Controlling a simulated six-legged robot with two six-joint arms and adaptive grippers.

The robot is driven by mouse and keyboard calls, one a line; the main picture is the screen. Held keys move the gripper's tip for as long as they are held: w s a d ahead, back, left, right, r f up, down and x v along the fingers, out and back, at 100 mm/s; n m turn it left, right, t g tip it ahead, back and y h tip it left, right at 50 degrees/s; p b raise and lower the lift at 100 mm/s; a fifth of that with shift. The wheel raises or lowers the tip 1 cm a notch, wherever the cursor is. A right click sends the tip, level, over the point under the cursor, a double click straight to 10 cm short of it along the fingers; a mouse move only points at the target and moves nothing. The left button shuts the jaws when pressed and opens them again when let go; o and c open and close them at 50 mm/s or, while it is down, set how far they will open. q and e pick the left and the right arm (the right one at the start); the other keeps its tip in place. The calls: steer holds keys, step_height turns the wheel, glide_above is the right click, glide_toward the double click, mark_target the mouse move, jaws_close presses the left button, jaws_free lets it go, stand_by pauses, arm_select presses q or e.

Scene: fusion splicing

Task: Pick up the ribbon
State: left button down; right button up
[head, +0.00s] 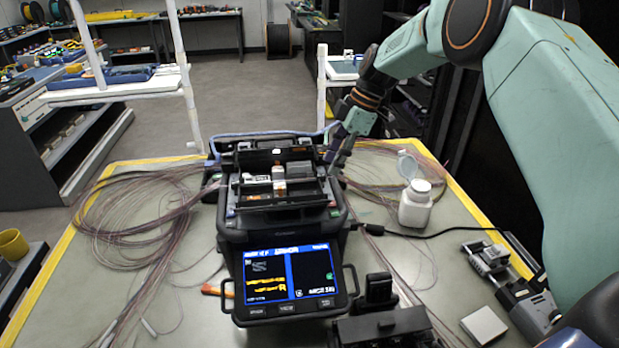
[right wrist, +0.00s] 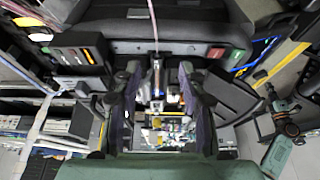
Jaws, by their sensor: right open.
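A thin pinkish ribbon (right wrist: 154,30) runs down from the top middle of the right wrist view, over the dark splicer edge, toward the space between my right fingers. In the head view, strands of the coil (head: 370,172) reach the right side of the splicer. My right gripper (head: 337,160) points down beside that side of the fusion splicer (head: 285,222). In the right wrist view my gripper (right wrist: 157,95) is open, its dark fingers apart on either side of the strand's line. I cannot tell whether a finger touches the ribbon. My left gripper is not in view.
A white bottle (head: 415,207) stands right of the splicer, close to my right arm. A large fiber coil (head: 130,225) lies at left. A grey tool (head: 492,262) and a small light block (head: 484,325) lie at front right. A black cable crosses the table.

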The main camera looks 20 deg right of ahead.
mark_target(325, 177)
steer(key=x, duration=0.3)
steer(key=shift+w+d+f, duration=0.2)
steer(key=shift+d+f, duration=0.05)
steer(key=shift+f, duration=0.1)
steer(key=shift+a+r, duration=0.15)
steer(key=shift+a, duration=0.1)
steer(key=shift+s+r, duration=0.1)
steer(key=shift+c, duration=0.7)
steer(key=shift+d+f, duration=0.2)
steer(key=c, duration=0.6)
steer(key=shift+c, duration=0.7)
steer(key=shift+a+r, duration=0.15)
steer(key=shift+a, duration=0.05)
jaws_close()
